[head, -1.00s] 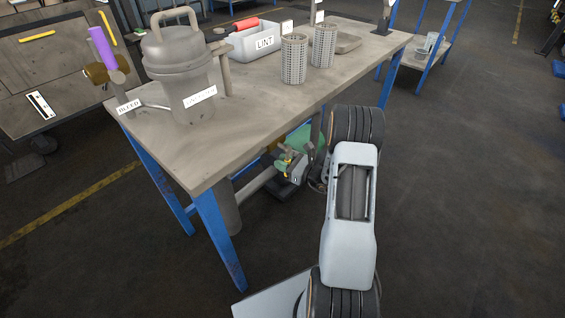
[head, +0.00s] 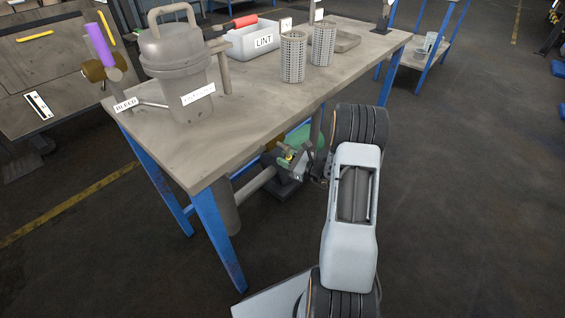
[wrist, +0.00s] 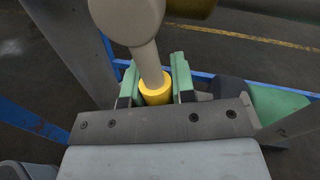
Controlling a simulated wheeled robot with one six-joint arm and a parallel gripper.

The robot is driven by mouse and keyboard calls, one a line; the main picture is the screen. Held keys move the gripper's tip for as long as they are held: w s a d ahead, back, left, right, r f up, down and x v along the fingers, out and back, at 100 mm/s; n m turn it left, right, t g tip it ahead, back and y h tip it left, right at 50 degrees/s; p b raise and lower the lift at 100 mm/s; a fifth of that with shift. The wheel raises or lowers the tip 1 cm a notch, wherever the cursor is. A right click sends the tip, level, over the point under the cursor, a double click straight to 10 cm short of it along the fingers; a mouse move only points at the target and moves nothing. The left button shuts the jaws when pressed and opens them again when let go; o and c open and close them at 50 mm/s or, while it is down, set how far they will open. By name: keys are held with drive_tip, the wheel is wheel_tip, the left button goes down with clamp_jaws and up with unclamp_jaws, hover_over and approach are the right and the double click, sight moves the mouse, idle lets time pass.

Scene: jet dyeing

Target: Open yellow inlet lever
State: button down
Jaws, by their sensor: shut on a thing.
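The yellow inlet lever (wrist: 155,93) shows in the wrist view as a short yellow sleeve on a pale grey rod. My gripper (wrist: 155,90) has its two green fingers on either side of the sleeve, shut on it. In the head view my gripper (head: 289,160) is under the table, beside low pipework, and a small yellow patch shows between its fingers. Much of the lever is too small or hidden there. The rod leads up to a rounded grey body in the wrist view.
The table (head: 230,150) stands over my arm, with blue legs (head: 218,240) close on the left. A grey lidded pot (head: 180,75), a LINT tray (head: 262,42) and two mesh baskets (head: 293,58) stand on top. A green rounded body (wrist: 278,103) is right of my gripper. Floor at right is clear.

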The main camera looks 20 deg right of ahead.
drive_tip(key=n, duration=0.1)
drive_tip(key=d+n+b, duration=0.1)
drive_tip(key=w+d+n+h+b, duration=0.1)
drive_tip(key=n, duration=0.1)
drive_tip(key=shift+d+r, duration=0.15)
drive_tip(key=shift+r, duration=0.15)
drive_tip(key=shift+w+d+r+n+h+b, duration=0.15)
drive_tip(key=shift+d+r+n+h+b, duration=0.2)
drive_tip(key=shift+n+b, duration=0.4)
drive_tip(key=shift+w+d+r+n+h+b, duration=0.15)
drive_tip(key=shift+d+r+n+b, duration=0.25)
drive_tip(key=shift+n+b, duration=0.3)
drive_tip(key=shift+r, duration=0.1)
drive_tip(key=c, duration=0.9)
unclamp_jaws()
drive_tip(key=shift+c, duration=0.2)
drive_tip(key=p+v, duration=0.4)
drive_tip(key=v, duration=1)
drive_tip(key=shift+r, duration=0.2)
drive_tip(key=shift+w, duration=0.15)
